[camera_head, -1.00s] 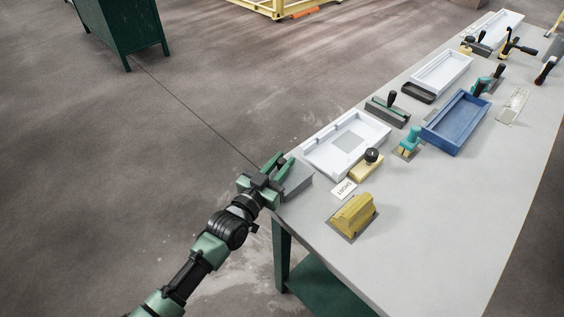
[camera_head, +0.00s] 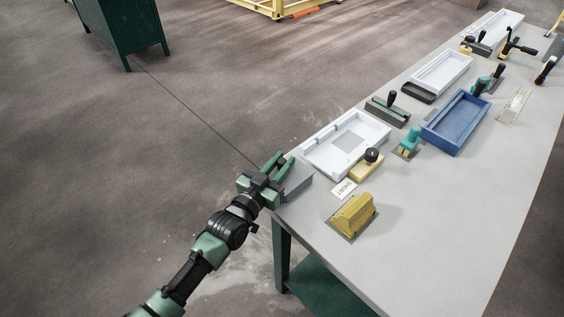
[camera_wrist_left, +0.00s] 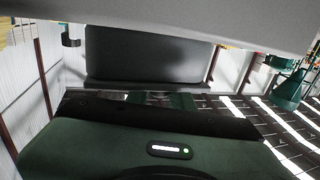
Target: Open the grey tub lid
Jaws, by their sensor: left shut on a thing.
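The grey tub (camera_head: 298,182) sits at the near left corner of the table, partly hidden by my left gripper. My left gripper (camera_head: 279,165) is at the tub's left side, with its green fingers close against the tub's upper edge. It is shut on the grey tub lid, though the fingers hide most of the lid and the grip itself. How far the lid is raised cannot be told. The left wrist view shows the gripper's green housing and a dark grey block close up. My right gripper is not in view.
On the table (camera_head: 430,215) beside the tub are a small "SHORT" card (camera_head: 343,189), a yellow block (camera_head: 352,214), a white tray (camera_head: 315,155) and a wooden tool with a black knob (camera_head: 366,166). A blue tray (camera_head: 456,124) lies farther back. The near right tabletop is clear.

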